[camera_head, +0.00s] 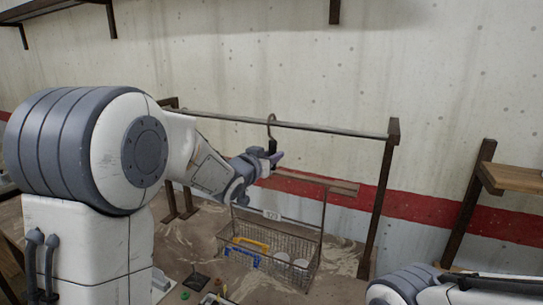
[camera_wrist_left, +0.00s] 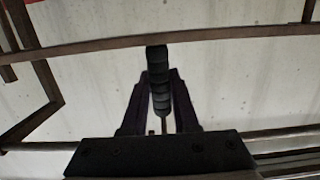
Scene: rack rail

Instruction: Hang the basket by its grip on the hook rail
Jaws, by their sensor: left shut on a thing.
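My left gripper (camera_head: 268,162) is shut on the basket's dark grip, whose ribbed shape shows between the fingers in the left wrist view (camera_wrist_left: 158,82). A curved hook (camera_head: 271,122) rises above the gripper and overlaps the rail (camera_head: 325,130). I cannot tell whether it rests on the rail or is in front of it. My right gripper is out of view.
A brown post (camera_head: 379,205) carries the rail's right end. A brown flat bar (camera_head: 315,183) lies behind and right of my left gripper. A wooden shelf (camera_head: 518,179) stands at the right. Small loose items (camera_head: 212,297) lie on the surface below, near the basket.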

